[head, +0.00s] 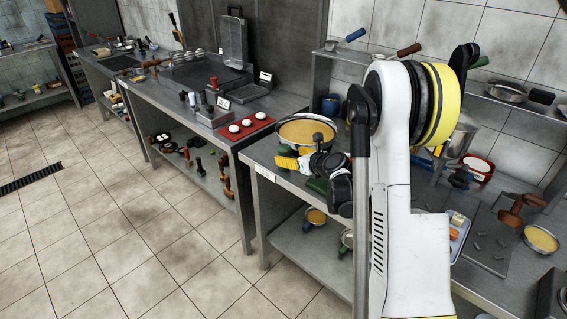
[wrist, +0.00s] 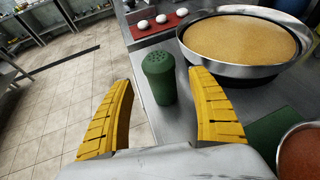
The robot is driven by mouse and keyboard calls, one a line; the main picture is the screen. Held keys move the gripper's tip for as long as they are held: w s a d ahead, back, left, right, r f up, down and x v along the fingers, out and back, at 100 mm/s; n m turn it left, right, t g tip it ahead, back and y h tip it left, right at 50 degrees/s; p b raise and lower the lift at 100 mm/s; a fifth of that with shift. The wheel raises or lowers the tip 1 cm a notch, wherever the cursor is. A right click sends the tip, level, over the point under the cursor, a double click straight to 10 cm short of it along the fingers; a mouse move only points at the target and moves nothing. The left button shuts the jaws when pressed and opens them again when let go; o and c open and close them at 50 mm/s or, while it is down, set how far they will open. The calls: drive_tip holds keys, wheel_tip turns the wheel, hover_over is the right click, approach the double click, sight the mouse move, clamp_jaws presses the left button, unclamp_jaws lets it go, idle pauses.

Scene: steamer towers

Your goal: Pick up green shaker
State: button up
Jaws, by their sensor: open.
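The green shaker (wrist: 159,78) stands upright on the steel counter (wrist: 176,130) near its edge, with a holed top. My gripper (wrist: 163,104) is open in the wrist view, its yellow fingers apart. The shaker appears between and just beyond the fingertips, with nothing held. In the head view my gripper (head: 291,158) is over the counter's front edge. I cannot clearly make out the shaker there, behind or beside the gripper.
A large pan of yellow food (wrist: 240,42) stands close to the shaker's right. A bowl of reddish-brown food (wrist: 302,152) is at the lower right. A red board (wrist: 158,28) with white round pieces lies beyond. Open tiled floor (wrist: 55,105) is on the left.

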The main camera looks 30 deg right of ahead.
sight(288, 146)
drive_tip(key=b+x, duration=0.1)
drive_tip(key=x, duration=0.3)
drive_tip(key=shift+b, duration=0.4)
drive_tip(key=shift+w, duration=0.4)
drive_tip(key=shift+c, duration=0.6)
drive_tip(key=c, duration=1.4)
drive_tip(key=r+p, duration=0.2)
drive_tip(key=r, duration=0.1)
drive_tip(key=d+r+p, duration=0.1)
drive_tip(key=r, duration=0.1)
drive_tip(key=shift+s, duration=0.35)
drive_tip(key=s+d+r+p, duration=0.3)
drive_tip(key=s+d+r, duration=0.3)
drive_tip(key=d, duration=0.2)
drive_tip(key=shift+s+d, duration=0.2)
